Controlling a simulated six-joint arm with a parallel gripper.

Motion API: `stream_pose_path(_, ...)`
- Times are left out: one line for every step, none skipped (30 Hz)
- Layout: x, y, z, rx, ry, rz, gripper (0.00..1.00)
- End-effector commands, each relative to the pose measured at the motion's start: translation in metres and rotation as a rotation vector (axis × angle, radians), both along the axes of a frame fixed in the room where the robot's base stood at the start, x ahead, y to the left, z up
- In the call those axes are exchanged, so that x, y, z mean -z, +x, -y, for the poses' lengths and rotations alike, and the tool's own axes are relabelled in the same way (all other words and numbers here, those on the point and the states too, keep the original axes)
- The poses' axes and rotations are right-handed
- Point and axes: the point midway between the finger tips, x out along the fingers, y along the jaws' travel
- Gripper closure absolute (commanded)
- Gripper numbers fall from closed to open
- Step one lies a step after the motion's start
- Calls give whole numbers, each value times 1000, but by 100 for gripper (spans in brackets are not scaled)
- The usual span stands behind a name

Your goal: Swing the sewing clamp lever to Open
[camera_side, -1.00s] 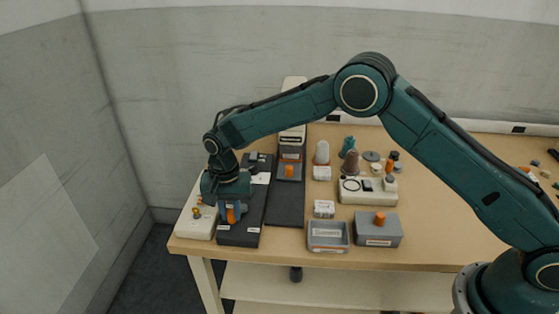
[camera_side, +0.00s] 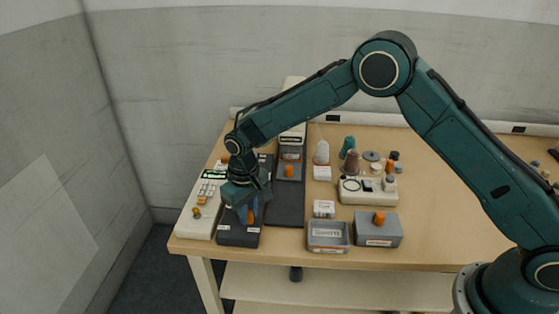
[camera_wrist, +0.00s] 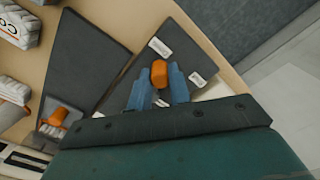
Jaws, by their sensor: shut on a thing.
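The sewing clamp is a dark flat unit (camera_side: 238,236) at the left front of the table, with white labels on it. Its lever ends in an orange handle (camera_side: 251,217). My gripper (camera_side: 249,214) is down over the unit and shut on that handle. In the wrist view, the orange handle (camera_wrist: 159,73) sits between the two blue fingers of my gripper (camera_wrist: 159,84). White labels (camera_wrist: 160,47) lie around the handle on the dark top, and their words are too small to read. The lever arm below the handle is mostly hidden by my fingers.
A pale control panel (camera_side: 201,205) stands close on the left. A dark pad (camera_side: 285,205) and another orange handle (camera_side: 289,171) are to the right. A grey tray (camera_side: 328,236) and a grey box with an orange knob (camera_side: 378,235) stand further right. Spools stand behind.

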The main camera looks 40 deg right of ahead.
Motion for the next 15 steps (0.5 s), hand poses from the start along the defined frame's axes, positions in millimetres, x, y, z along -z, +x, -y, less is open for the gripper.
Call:
stream_pose_path(-1, 0, 1, -18, 0, 1, 100)
stream_pose_path(-1, 0, 2, -29, 0, 1, 100)
stream_pose_path(-1, -1, 2, -41, 0, 1, 100)
stream_pose_path(-1, -1, 3, -49, 0, 1, 100)
stream_pose_path(-1, -1, 3, -56, 0, 1, 100)
stream_pose_path(-1, -1, 3, -63, 0, 1, 100)
stream_pose_path(-1, -1, 3, -67, 0, 1, 100)
stream_pose_path(-1, -1, 4, -70, 0, 1, 100)
stream_pose_path(-1, -1, 4, -73, 0, 1, 100)
stream_pose_path(-1, -1, 4, -75, 0, 1, 100)
stream_pose_path(-1, -1, 4, -76, 0, 1, 100)
stream_pose_path(-1, -1, 4, -76, 0, 1, 100)
stream_pose_path(-1, -1, 4, -76, 0, 1, 100)
stream_pose_path(-1, -1, 4, -76, 0, 1, 100)
stream_pose_path(-1, -1, 4, -76, 0, 1, 100)
